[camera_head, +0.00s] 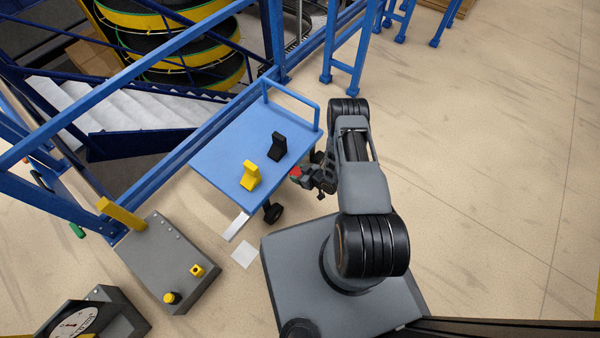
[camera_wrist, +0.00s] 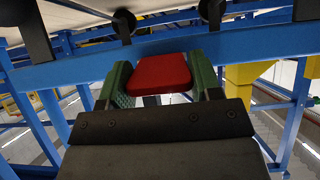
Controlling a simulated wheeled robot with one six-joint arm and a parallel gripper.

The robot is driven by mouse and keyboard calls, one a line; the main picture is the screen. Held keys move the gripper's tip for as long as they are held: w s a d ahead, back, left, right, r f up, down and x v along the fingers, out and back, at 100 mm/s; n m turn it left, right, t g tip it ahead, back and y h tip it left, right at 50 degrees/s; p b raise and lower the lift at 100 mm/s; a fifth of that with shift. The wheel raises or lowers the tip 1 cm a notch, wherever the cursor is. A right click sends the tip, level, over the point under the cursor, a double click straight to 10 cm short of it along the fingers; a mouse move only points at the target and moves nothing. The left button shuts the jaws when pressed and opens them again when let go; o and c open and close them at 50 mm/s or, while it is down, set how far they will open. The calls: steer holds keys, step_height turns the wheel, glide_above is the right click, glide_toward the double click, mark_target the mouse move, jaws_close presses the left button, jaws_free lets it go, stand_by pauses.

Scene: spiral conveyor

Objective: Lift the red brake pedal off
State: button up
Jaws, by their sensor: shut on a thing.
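The red brake pedal (camera_wrist: 161,73) sits between the green-padded fingers of my gripper (camera_wrist: 160,84) in the wrist view. The gripper is shut on it, with a pad against each side. In the head view a small part of the red pedal (camera_head: 295,171) shows at the tip of my gripper (camera_head: 300,175), just off the right edge of the blue cart (camera_head: 215,152). A blue bar lies close beyond the pedal in the wrist view. I cannot tell whether the pedal touches it.
A black block (camera_head: 277,146) and a yellow block (camera_head: 250,175) stand on the cart top. A blue handrail (camera_head: 292,96) rises at its far end. A grey control box (camera_head: 168,262) stands at the lower left. The floor to the right is clear.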

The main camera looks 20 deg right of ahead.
stand_by(0.4)
steer(key=o, duration=0.9)
steer(key=shift+r, duration=0.1)
steer(key=p+v, duration=0.5)
steer(key=v, duration=0.8)
steer(key=shift+s+r, duration=0.15)
steer(key=shift+r, duration=0.35)
